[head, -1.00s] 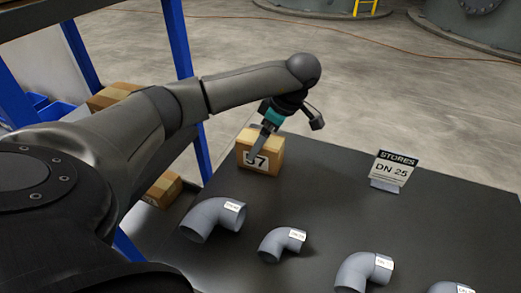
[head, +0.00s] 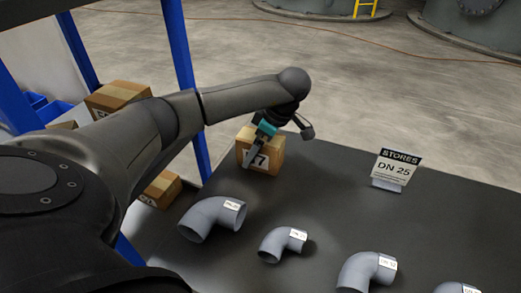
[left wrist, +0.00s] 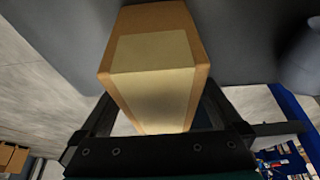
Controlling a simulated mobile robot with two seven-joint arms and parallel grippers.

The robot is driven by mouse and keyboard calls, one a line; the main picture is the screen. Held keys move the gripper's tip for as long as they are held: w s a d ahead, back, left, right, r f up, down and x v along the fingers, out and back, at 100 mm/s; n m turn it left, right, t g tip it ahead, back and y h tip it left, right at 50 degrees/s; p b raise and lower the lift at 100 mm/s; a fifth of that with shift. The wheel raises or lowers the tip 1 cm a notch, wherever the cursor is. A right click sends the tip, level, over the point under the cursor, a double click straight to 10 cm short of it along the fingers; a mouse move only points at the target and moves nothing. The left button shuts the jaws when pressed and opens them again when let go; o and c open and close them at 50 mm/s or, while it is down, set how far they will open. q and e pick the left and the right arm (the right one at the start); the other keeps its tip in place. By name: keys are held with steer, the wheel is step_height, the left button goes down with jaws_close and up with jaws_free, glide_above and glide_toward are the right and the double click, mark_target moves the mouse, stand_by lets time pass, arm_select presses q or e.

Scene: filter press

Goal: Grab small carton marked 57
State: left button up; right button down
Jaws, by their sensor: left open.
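The small brown carton (head: 271,154) marked 57 stands on the dark table (head: 330,230) near its far left corner. Part of its label is hidden by a finger in the head view. My left gripper (head: 252,148) is open and pointed down at the carton. In the left wrist view the carton (left wrist: 155,60) with its pale tape lies between the two open fingers (left wrist: 155,118). I cannot tell whether the fingers touch it. My right gripper is not in view.
Several grey pipe elbows (head: 212,218) lie along the near side of the table. A STORES DN 25 sign (head: 397,168) stands to the right of the carton. A blue-framed shelf (head: 178,60) with other cartons (head: 118,96) is at the left.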

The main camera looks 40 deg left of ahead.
arm_select(q)
steer(key=shift+f, duration=0.15)
steer(key=shift+c, duration=0.4)
jaws_close()
stand_by(0.5)
